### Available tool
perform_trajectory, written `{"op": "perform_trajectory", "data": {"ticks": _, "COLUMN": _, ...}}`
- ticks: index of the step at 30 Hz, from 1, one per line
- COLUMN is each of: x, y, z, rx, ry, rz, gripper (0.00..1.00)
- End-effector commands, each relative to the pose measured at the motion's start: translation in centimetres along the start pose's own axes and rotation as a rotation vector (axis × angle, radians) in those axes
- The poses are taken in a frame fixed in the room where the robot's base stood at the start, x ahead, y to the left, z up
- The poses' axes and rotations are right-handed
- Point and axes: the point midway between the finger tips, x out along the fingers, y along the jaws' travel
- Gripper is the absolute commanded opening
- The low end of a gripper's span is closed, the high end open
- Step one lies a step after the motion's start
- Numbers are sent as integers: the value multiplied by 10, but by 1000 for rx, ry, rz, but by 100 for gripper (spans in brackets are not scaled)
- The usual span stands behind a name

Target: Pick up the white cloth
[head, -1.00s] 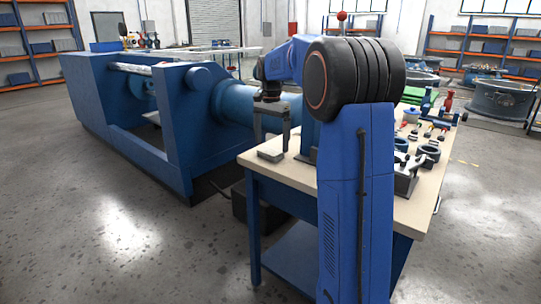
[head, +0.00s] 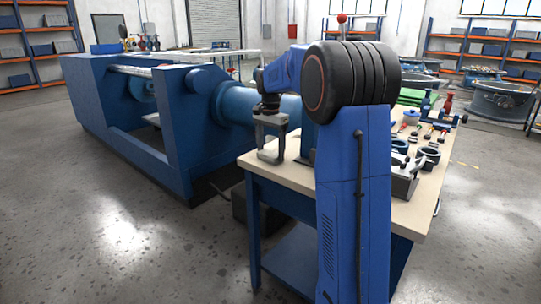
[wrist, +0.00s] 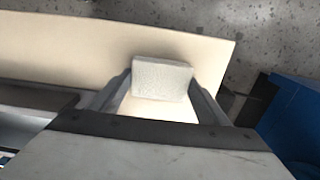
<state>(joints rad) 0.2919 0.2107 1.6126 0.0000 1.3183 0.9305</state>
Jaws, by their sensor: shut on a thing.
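The white cloth (wrist: 162,78) shows in the wrist view as a small pale rectangular pad. It sits between the two fingertips of my gripper (wrist: 161,88), which is shut on it. In the head view my gripper (head: 270,156) points down at the near left corner of the workbench (head: 290,172).
Several valve parts and tools (head: 425,150) lie along the right side of the bench. A large blue machine (head: 185,110) stands to the left. Open concrete floor (head: 110,235) lies in front. A bench edge is close to the cloth in the wrist view.

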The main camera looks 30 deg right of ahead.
Motion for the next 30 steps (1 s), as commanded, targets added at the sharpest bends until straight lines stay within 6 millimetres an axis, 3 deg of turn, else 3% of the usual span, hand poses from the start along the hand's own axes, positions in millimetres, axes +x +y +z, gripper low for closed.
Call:
{"op": "perform_trajectory", "data": {"ticks": 5, "x": -10, "y": 0, "z": 0, "rx": 0, "ry": 1, "rz": -1, "gripper": 48}}
{"op": "perform_trajectory", "data": {"ticks": 19, "x": -87, "y": 0, "z": 0, "rx": 0, "ry": 1, "rz": -1, "gripper": 48}}
{"op": "perform_trajectory", "data": {"ticks": 30, "x": -100, "y": 0, "z": 0, "rx": 0, "ry": 0, "rz": 0, "gripper": 48}}
